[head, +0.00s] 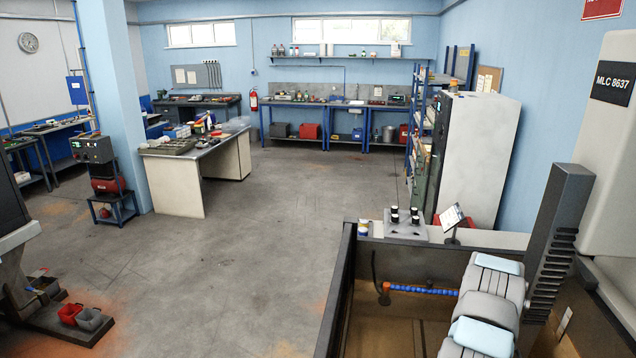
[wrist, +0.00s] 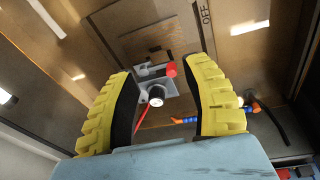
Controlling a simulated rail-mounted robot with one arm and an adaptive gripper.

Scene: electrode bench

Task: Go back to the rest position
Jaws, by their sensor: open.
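My gripper (wrist: 160,78) shows in the wrist view with its two yellow-ribbed fingers wide apart and nothing held between them. Beyond the gap is a grey metal fixture (wrist: 152,85) with a red part (wrist: 171,69) and a round white-ended cylinder (wrist: 156,96). I cannot tell the exact distance, but the fingers do not appear to touch it. In the head view my grey arm links reach over the open machine tank (head: 346,270) at the lower right. The gripper itself is hidden there.
A blue segmented hose (head: 420,290) runs inside the tank. A grey block with several dark electrodes (head: 404,222) and a tilted display (head: 452,217) stand by the tank's back edge. A white cabinet (head: 470,150) stands behind.

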